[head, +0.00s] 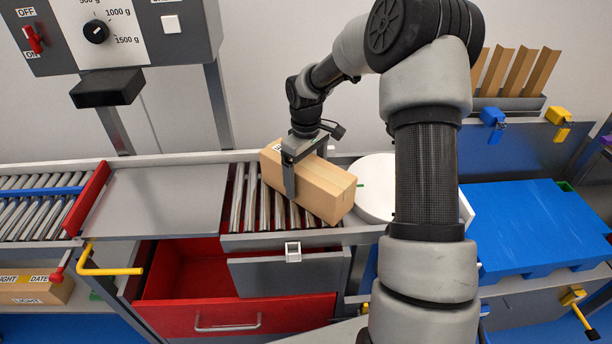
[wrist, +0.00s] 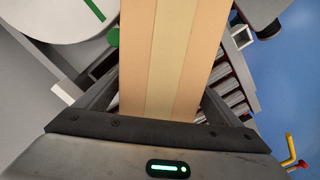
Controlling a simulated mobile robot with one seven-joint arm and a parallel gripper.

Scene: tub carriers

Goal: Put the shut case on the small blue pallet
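The shut case (head: 325,190), a long tan cardboard box with a paler tape strip along its top, is over the roller section, set at an angle to the rollers. My gripper (head: 303,180) points down over its left half, with one finger on each long side, and is shut on it. In the wrist view the case (wrist: 172,60) runs between both fingers. I cannot tell whether its underside touches the rollers. The blue pallet (head: 530,225) lies flat at the right with a bare top, partly hidden by my arm.
A round white disc (head: 376,178) is just right of the case, between it and the pallet. A grey plate (head: 150,200) and more rollers (head: 40,205) lie left. A red drawer (head: 235,315) stands open below. A dial panel (head: 110,35) overhangs at upper left.

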